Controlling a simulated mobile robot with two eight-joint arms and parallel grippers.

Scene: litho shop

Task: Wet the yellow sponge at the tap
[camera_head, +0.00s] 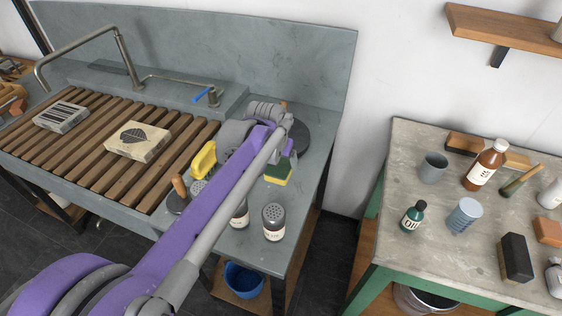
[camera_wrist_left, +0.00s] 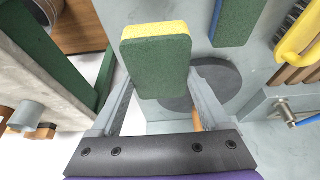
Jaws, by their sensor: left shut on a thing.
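The yellow sponge (camera_head: 277,179), yellow with a green face, is between the fingers of my left gripper (camera_head: 284,160), at the right end of the sink counter. In the left wrist view the sponge (camera_wrist_left: 157,65) is gripped between both fingers (camera_wrist_left: 157,95), green face toward the camera. The metal tap (camera_head: 118,42) arches over the slatted sink at the left, well away from the sponge. Its blue lever (camera_head: 203,93) stands on the back ledge and also shows in the left wrist view (camera_wrist_left: 307,121). My right gripper is not in view.
Another sponge, green and blue (camera_wrist_left: 236,22), lies on the counter. A yellow-handled brush (camera_head: 203,160), shakers (camera_head: 274,222) and a dark disc (camera_head: 299,137) are nearby. Two stones (camera_head: 138,141) (camera_head: 61,117) lie on the slats (camera_head: 98,169). A workbench (camera_head: 417,137) with bottles stands right.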

